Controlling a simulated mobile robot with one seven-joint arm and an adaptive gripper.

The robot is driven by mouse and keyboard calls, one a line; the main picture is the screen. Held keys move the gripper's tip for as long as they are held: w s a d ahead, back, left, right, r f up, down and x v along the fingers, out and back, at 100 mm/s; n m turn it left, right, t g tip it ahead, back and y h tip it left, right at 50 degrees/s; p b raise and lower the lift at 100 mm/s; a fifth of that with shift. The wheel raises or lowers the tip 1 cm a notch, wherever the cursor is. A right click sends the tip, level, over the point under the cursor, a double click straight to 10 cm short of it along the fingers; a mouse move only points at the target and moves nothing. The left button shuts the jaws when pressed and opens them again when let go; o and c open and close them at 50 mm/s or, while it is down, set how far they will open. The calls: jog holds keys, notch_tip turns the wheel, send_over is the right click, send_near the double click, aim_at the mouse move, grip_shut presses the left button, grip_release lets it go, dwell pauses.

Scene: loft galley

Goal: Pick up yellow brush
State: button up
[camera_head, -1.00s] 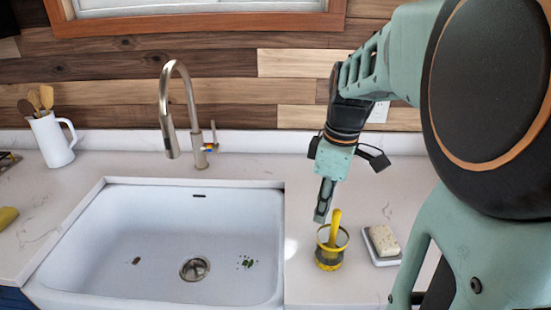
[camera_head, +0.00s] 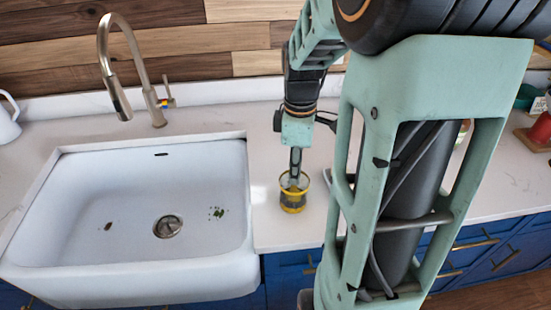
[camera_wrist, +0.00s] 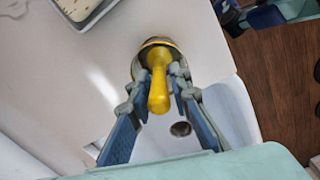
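The yellow brush (camera_wrist: 158,90) stands in a small round yellow-rimmed holder (camera_head: 293,197) on the white counter, right of the sink. In the wrist view its handle points up toward the camera. My gripper (camera_wrist: 157,82) is open, with one finger on either side of the handle and gaps showing beside it. In the head view my gripper (camera_head: 295,172) points down into the holder's mouth and hides the brush. The brush's lower end is hidden inside the holder.
The white sink (camera_head: 60,190) with a tall faucet (camera_head: 130,60) lies left of the holder. Blue cabinets (camera_head: 480,255) are below the counter's front edge.

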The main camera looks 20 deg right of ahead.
notch_tip(320, 180, down, 4)
jog(key=shift+w+r, duration=0.1)
jog(key=shift+r, duration=0.15)
jog(key=shift+c, duration=0.2)
grip_shut()
